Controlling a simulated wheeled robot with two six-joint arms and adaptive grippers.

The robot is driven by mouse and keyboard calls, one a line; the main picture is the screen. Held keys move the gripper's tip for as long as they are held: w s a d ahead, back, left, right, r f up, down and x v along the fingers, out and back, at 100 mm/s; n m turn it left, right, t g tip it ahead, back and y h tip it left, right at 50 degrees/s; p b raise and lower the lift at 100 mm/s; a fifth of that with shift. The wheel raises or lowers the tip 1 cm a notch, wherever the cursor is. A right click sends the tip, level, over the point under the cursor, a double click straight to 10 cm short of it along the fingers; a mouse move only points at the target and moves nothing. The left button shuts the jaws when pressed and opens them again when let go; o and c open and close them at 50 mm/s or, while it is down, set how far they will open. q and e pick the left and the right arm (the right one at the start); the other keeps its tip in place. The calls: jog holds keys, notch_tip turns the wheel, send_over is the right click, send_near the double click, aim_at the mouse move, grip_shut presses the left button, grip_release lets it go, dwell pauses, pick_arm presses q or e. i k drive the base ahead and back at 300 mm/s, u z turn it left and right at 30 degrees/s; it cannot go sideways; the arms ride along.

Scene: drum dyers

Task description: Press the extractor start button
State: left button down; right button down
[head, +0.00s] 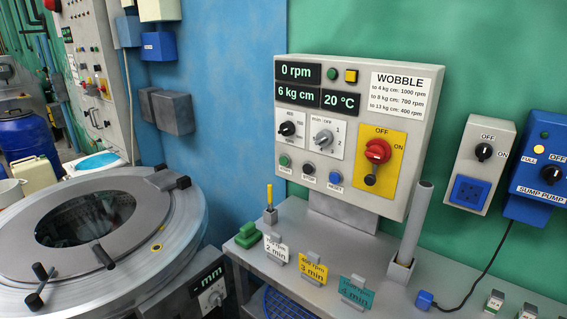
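The extractor's control panel (354,125) is a light grey box above a grey counter. Its green start button (285,160) sits at the lower left of the panel face. A dark stop button (309,168) and a blue reset button (335,177) sit to its right. The displays (298,73) read 0 rpm, 6 kg cm and 20 °C. A red rotary switch (378,151) on a yellow plate is at the right, between OFF and ON labels. The round extractor (170,215) stands at the left, its drum opening showing dark. Neither gripper is in view.
The counter (310,213) below the panel holds a green block (248,235), several labelled cards, a grey upright tube (416,225) and a blue plug (425,300). A blue sump pump box (540,170) hangs at the right. The space before the panel looks clear.

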aim_at(284, 161)
jog(key=z, duration=0.6)
jog(key=k, duration=1.35)
jog(key=z, duration=0.15)
jog(key=i, duration=0.45)
jog(key=u, duration=0.9)
jog(key=i, duration=0.85)
jog(key=z, duration=0.55)
jog(key=i, duration=0.65)
jog(key=z, duration=0.7)
